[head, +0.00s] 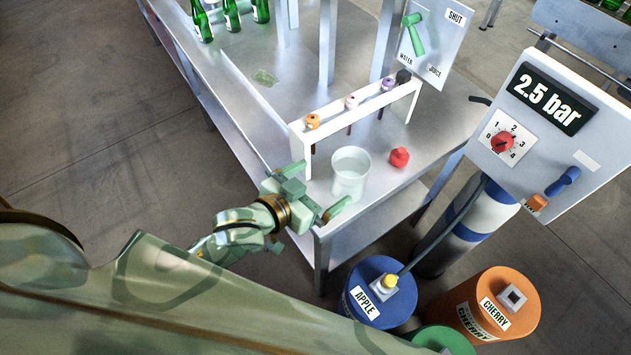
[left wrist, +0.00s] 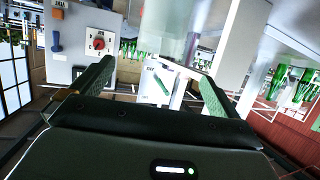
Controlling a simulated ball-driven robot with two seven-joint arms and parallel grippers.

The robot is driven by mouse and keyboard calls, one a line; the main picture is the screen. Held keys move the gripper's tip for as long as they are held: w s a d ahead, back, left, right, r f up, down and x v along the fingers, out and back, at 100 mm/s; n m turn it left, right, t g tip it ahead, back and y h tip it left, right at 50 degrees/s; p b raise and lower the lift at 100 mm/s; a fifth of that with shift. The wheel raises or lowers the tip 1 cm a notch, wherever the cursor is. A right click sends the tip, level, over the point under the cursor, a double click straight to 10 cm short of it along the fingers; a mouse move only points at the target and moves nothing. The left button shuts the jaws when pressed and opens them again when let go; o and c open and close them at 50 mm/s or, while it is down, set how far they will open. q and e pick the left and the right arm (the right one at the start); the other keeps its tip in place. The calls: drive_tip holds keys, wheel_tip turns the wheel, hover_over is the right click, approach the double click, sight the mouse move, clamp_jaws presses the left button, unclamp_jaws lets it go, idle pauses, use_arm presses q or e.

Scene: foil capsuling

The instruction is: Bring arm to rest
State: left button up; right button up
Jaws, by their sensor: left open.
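My left gripper (head: 312,198) is at the near corner of the metal table in the head view. Its two green fingers are spread apart with nothing between them. The fingers also show spread in the left wrist view (left wrist: 155,85), with the white rack and valve panel beyond them. My left arm comes in from the lower left. A white translucent cup (head: 350,173) stands on the table just right of the gripper, apart from it. My right gripper is not in either view.
A white rack (head: 335,114) with several coloured-top droppers and a red cap (head: 399,157) are on the table (head: 250,110). A valve panel (head: 430,45) stands behind. A pressure panel (head: 545,125) is at right, above the apple drum (head: 383,285) and cherry drum (head: 500,305). Floor at left is clear.

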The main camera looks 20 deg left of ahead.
use_arm(q)
drive_tip(key=shift+s+a+r, duration=0.15)
drive_tip(key=shift+s, duration=0.15)
idle(0.4)
